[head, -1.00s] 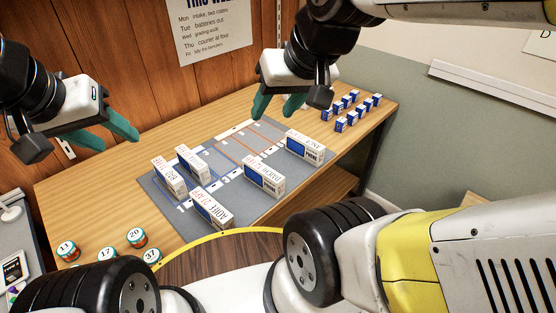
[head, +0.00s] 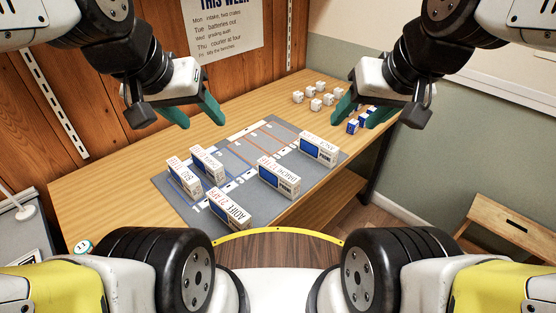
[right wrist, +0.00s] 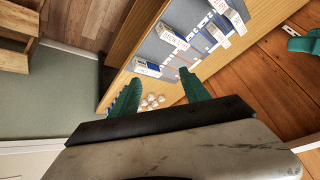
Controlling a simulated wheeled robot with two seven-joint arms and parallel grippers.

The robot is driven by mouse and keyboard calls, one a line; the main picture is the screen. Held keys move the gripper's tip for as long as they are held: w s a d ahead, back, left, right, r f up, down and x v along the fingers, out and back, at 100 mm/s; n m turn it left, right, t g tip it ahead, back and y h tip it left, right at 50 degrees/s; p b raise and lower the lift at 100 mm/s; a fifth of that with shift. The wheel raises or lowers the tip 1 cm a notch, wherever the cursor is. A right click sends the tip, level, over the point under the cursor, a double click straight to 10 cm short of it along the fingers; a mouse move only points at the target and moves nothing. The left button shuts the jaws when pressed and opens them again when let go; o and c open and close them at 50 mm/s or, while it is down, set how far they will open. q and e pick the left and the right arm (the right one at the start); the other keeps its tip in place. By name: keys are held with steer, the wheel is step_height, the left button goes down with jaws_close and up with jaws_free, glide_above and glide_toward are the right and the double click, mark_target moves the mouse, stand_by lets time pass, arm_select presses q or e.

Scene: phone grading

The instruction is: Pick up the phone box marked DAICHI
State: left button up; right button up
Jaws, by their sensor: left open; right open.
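The phone box marked DAICHI (head: 279,177), white with a dark blue screen panel, stands on the grey mat (head: 232,208), right of its middle. Other similar phone boxes are on the mat: one at the right (head: 320,148), one at the front (head: 228,208) and two at the left (head: 184,178) (head: 207,162). My left gripper (head: 203,125) is open and empty above the table's back left. My right gripper (head: 352,122) is open and empty above the table's right part, apart from every box. Boxes also show in the right wrist view (right wrist: 172,37), their lettering too small to read.
Small white cubes (head: 316,103) and small blue-and-white boxes (head: 353,126) stand at the table's right end, partly behind my right gripper. A numbered jar (head: 83,246) is at the front left. The wooden table (head: 110,190) is bare left of the mat. A wooden stool (head: 510,225) stands at right.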

steer(key=shift+o, duration=0.5)
steer(key=n+g+h, duration=0.3)
steer(key=n+g, duration=0.3)
steer(key=g, duration=0.2)
glide_above(281, 178)
steer(key=w+d, duration=0.2)
steer(key=w, duration=0.1)
step_height(281, 178, down, 16)
steer(key=a+f+n, duration=0.1)
steer(key=f, duration=0.2)
steer(key=w+a+f+n+h, duration=0.1)
steer(key=f, duration=0.3)
steer(key=a+f+g+h, duration=0.1)
steer(key=a+f, duration=0.1)
steer(key=f, duration=0.1)
steer(key=shift+w+f+n, duration=0.3)
steer(key=shift+n, duration=0.1)
steer(key=shift+s+f+h, duration=0.1)
steer(key=shift+f+h, duration=0.2)
steer(key=shift+f, duration=0.4)
steer(key=x, duration=0.7)
steer(key=shift+s, duration=0.1)
